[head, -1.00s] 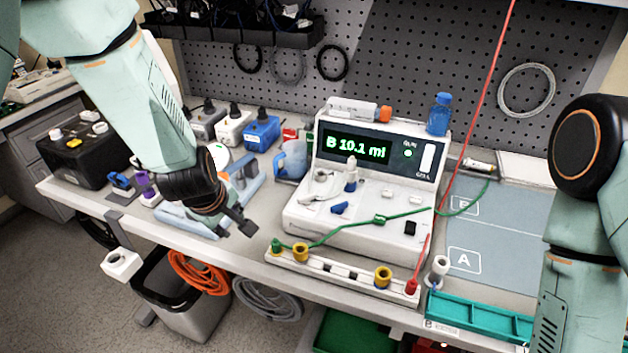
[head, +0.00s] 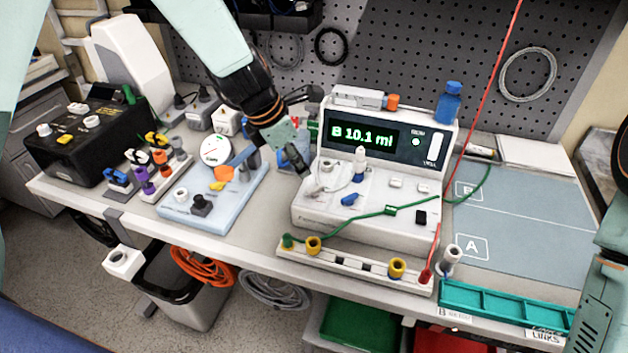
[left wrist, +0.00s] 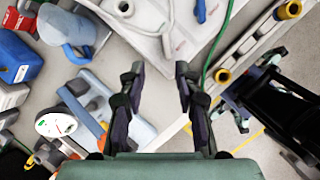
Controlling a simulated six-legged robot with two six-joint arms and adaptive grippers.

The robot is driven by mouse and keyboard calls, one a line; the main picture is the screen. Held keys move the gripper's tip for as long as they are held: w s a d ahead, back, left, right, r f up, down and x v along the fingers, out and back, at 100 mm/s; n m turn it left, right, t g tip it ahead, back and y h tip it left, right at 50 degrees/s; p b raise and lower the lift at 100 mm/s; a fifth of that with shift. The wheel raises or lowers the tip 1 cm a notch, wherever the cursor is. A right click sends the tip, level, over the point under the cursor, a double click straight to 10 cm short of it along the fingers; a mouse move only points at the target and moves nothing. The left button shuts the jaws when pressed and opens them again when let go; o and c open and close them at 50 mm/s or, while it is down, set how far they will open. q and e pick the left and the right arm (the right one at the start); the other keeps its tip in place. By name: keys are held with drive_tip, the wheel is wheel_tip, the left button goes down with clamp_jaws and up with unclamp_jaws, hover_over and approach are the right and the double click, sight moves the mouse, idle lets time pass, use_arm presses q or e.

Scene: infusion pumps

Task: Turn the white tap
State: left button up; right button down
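The white tap (head: 326,166) appears as a small pale fitting on the left of the white pump's (head: 330,209) sloping deck, and its lever is hard to make out. A blue tap (head: 349,199) and an upright white piece on a blue base (head: 359,165) are beside it. My left gripper (head: 303,173) points down close to the left of the white tap; I cannot tell whether they touch. In the left wrist view my left gripper (left wrist: 160,72) has its fingers apart with nothing between them. What looks like my right gripper (left wrist: 255,88), jaws apart, shows there at the right.
A strip with yellow collars (head: 355,266) lies along the table's front edge. A green line (head: 390,210) crosses the pump front. A pale blue device (head: 230,200) stands left of the pump. The grey-blue mat (head: 520,225) on the right is clear.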

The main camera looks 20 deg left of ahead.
sight(315, 188)
use_arm(q)
drive_tip(key=f, duration=0.1)
drive_tip(key=f+n, duration=0.1)
drive_tip(key=d+f+b, duration=0.1)
drive_tip(key=shift+w+f, duration=0.25)
drive_tip(key=shift+f, duration=0.15)
drive_tip(key=d+f, duration=0.1)
drive_tip(key=w+f, duration=0.1)
drive_tip(key=f, duration=0.1)
drive_tip(key=shift+d+f+b, duration=0.1)
drive_tip(key=shift+d+b, duration=0.3)
drive_tip(key=shift+w+f, duration=0.15)
drive_tip(key=shift+a+f, duration=0.1)
drive_tip(key=shift+a, duration=0.1)
drive_tip(key=shift+d, duration=0.2)
drive_tip(key=c, duration=0.4)
drive_tip(key=shift+a, duration=0.1)
clamp_jaws()
use_arm(e)
drive_tip(key=shift+w+d+f, duration=0.1)
drive_tip(key=shift+d+f, duration=0.15)
drive_tip(key=shift+f, duration=0.7)
